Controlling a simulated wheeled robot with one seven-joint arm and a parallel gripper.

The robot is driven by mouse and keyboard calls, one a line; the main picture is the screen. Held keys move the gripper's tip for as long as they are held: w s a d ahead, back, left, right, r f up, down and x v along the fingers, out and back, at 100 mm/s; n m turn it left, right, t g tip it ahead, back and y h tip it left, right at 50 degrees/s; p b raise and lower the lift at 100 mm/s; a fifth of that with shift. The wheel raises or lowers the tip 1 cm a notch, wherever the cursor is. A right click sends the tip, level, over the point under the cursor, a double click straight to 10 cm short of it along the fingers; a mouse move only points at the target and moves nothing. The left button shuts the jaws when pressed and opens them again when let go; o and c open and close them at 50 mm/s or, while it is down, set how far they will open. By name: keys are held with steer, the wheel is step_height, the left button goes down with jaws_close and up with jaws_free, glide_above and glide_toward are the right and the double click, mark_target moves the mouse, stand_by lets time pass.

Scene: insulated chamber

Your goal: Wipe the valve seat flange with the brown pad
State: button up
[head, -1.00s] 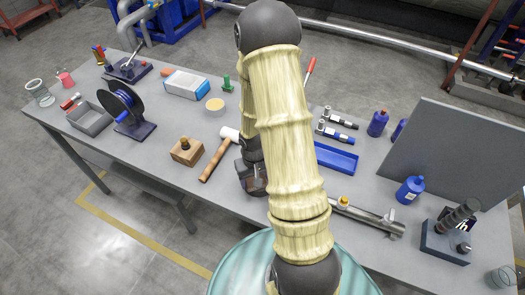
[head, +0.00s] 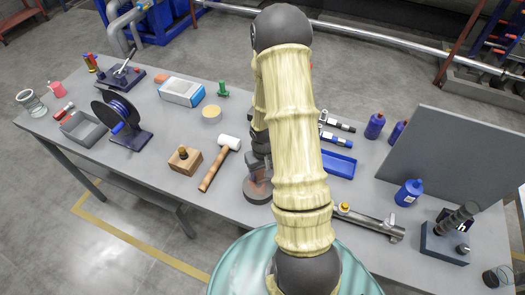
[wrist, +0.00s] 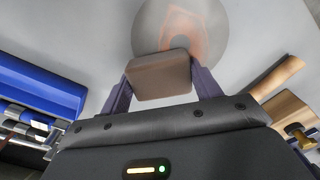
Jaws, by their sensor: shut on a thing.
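The valve seat flange looks like a round grey disc with a reddish-orange stain around a dark centre. It shows at the top of the wrist view (wrist: 210,45) and near the bench's front edge in the head view (head: 257,190). My gripper (wrist: 160,80) is shut on the brown pad (wrist: 162,76), a small block between its two fingers. In the wrist view the pad overlaps the flange's near edge; I cannot tell whether they touch. In the head view my arm hides the pad and most of the gripper.
Left of the flange lie a mallet (head: 214,170) and a wooden block (head: 185,160) with a brass knob. To the right are a blue tray (head: 338,163), a metal tube (head: 368,222) and a blue bottle (head: 409,192). A grey panel (head: 455,155) stands at the right.

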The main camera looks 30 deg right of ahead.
step_height(320, 180, up, 4)
steer(key=shift+a+p, duration=0.1)
steer(key=shift+p, duration=0.9)
steer(key=shift+r+p, duration=1.85)
steer(key=shift+r, duration=0.35)
steer(key=shift+f, duration=0.1)
